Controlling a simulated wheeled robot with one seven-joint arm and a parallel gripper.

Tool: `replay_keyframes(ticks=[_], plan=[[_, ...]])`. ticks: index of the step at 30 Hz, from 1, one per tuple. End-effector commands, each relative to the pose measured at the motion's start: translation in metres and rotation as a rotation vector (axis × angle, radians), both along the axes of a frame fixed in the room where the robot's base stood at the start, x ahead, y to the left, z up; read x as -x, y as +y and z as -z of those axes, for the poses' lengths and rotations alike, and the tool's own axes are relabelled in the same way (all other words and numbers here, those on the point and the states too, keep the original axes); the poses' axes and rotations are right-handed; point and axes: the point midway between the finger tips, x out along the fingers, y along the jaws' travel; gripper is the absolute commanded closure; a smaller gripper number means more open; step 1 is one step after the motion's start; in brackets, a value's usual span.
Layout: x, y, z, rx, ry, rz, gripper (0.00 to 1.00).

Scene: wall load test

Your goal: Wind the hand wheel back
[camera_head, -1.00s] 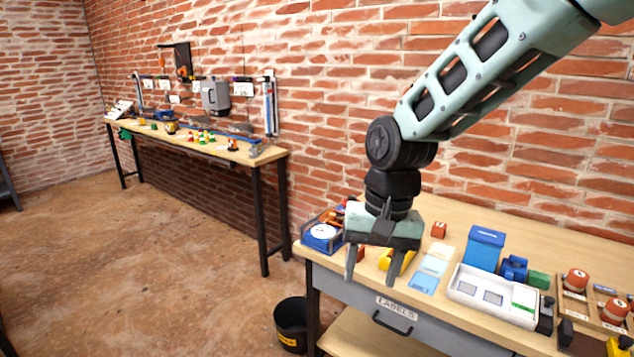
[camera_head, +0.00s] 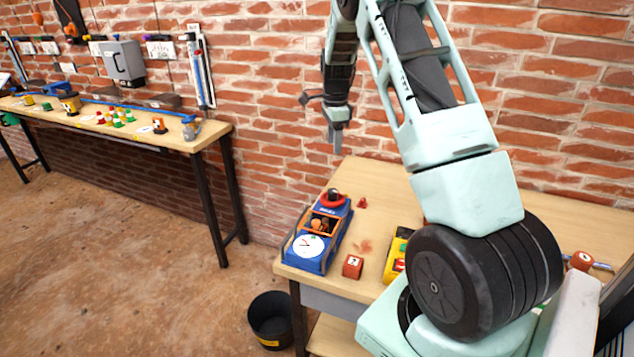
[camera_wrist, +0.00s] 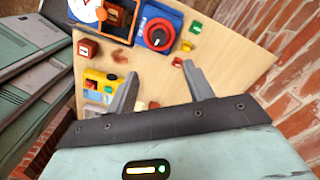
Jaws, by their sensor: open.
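A blue box (camera_head: 320,238) stands at the left end of the near table. It has a white dial (camera_head: 309,246) at its front, an orange frame in the middle and a red wheel with a black centre (camera_head: 333,198) at its far end. In the wrist view the red wheel (camera_wrist: 159,35) sits on its blue base, with a small white mark on the black part. My gripper (camera_head: 338,138) is above the table's back edge, near the wall. Its open, empty jaws (camera_wrist: 160,70) are apart from the wheel, which appears beyond the fingertips.
A small red block (camera_head: 353,267) and a yellow box (camera_head: 397,255) stand right of the blue box. A tiny red piece (camera_head: 362,203) lies behind. My arm hides much of the table's right part. A black bin (camera_head: 270,320) stands on the floor. Another workbench (camera_head: 150,135) is along the wall.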

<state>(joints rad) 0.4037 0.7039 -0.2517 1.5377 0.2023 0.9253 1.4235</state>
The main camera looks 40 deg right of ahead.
Motion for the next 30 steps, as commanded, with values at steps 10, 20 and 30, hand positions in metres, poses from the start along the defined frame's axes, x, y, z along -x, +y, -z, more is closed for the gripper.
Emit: replay_keyframes(ticks=[10, 20, 30], plan=[[0.001, 0.001, 0.058, -0.003, 0.005, -0.003, 0.48], [0.001, 0.001, 0.126, -0.003, 0.004, -0.004, 0.48], [0.000, 0.001, 0.167, -0.001, 0.001, -0.006, 0.48]])
